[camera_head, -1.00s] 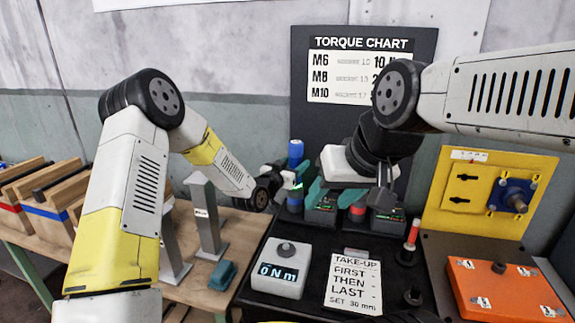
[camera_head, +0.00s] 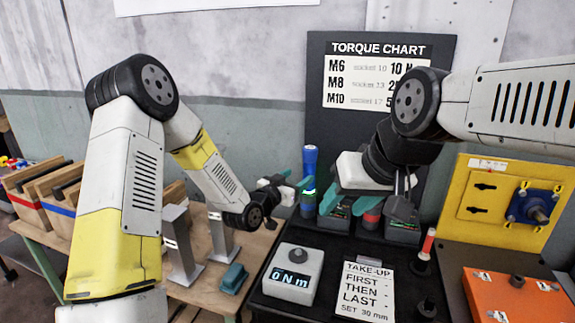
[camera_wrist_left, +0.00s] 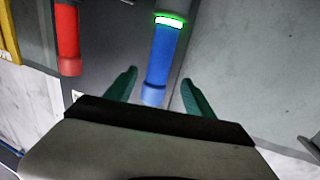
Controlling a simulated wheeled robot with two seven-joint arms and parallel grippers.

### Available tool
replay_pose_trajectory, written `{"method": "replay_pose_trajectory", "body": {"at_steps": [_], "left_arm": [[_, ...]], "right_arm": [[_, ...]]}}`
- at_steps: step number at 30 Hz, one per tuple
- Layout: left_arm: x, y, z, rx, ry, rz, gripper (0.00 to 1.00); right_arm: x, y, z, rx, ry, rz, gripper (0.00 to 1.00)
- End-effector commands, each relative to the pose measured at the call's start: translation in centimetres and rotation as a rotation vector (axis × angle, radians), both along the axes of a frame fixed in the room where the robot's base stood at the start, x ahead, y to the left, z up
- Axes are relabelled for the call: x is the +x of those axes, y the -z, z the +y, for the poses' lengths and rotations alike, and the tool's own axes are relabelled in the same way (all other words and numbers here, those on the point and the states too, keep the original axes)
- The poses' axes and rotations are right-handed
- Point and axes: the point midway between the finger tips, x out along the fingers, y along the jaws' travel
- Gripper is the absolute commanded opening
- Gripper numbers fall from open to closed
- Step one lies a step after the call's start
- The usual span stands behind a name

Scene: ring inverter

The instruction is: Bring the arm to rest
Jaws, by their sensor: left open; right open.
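My left gripper (camera_head: 293,180) has teal fingers and is open, just left of an upright blue cylinder with a green glowing ring (camera_head: 309,172). In the left wrist view the open fingers (camera_wrist_left: 158,85) show with nothing clamped, and the blue cylinder (camera_wrist_left: 160,58) appears between and beyond them; its depth is unclear. My right gripper (camera_head: 360,205) is open, pointing down over dark boxes (camera_head: 402,229) at the back of the black bench. Its fingertips partly hide these boxes.
A grey torque display (camera_head: 292,275) and a take-up card (camera_head: 367,290) lie in front. A yellow panel (camera_head: 478,195) and orange block (camera_head: 520,295) stand right. Metal posts (camera_head: 182,245), a teal piece (camera_head: 233,279) and wooden racks (camera_head: 42,200) stand left. A red-tipped post (camera_head: 428,243) is near the right gripper.

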Motion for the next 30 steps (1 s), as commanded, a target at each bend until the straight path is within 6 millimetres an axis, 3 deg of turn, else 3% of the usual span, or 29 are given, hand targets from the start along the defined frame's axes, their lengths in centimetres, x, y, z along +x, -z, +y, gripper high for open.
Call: {"method": "replay_pose_trajectory", "body": {"at_steps": [8,14,23,30], "left_arm": [[-0.8,-3.9,4.8,0.183,-0.074,0.122,0.62],[-3.6,-6.9,10.0,0.293,-0.174,0.265,0.62],[-11.9,-10.8,17.7,0.349,-0.333,0.509,0.62],[-21.3,-12.4,21.9,0.308,-0.421,0.720,0.62]], "right_arm": [[0.0,0.0,0.0,0.000,0.000,0.000,0.50],[0.0,0.0,0.0,0.000,0.000,0.000,0.50],[0.0,0.0,0.0,0.000,0.000,0.000,0.50],[0.0,0.0,0.0,0.000,0.000,0.000,0.50]]}}
